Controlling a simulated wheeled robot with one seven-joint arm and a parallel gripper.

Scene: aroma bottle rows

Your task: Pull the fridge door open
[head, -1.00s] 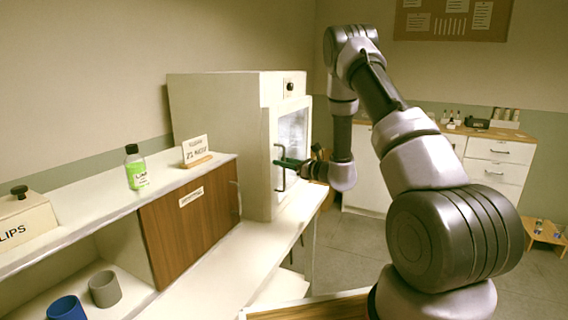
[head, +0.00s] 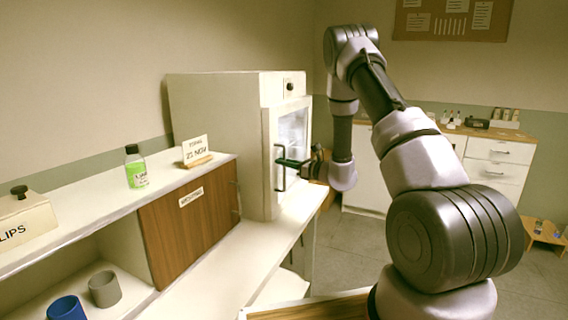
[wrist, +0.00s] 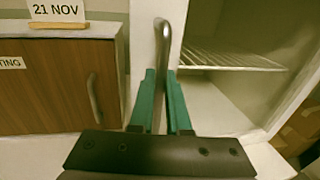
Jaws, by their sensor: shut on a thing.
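The white fridge (head: 215,140) stands on the counter at the back, with a glass-fronted door (head: 293,130) on its right-facing side. The door's upright bar handle (head: 277,168) is dark in the head view and shows as a grey metal bar in the wrist view (wrist: 162,45). My gripper (wrist: 160,85) has green fingers, one on each side of the handle, and is shut on it. It also shows at the door in the head view (head: 294,163). A wire shelf (wrist: 225,62) shows inside the fridge. I cannot tell whether the door stands slightly ajar.
A wooden cabinet (head: 190,225) with a white top stands left of the fridge. The white counter (head: 235,260) in front is clear. Open floor (head: 365,245) lies to the right.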

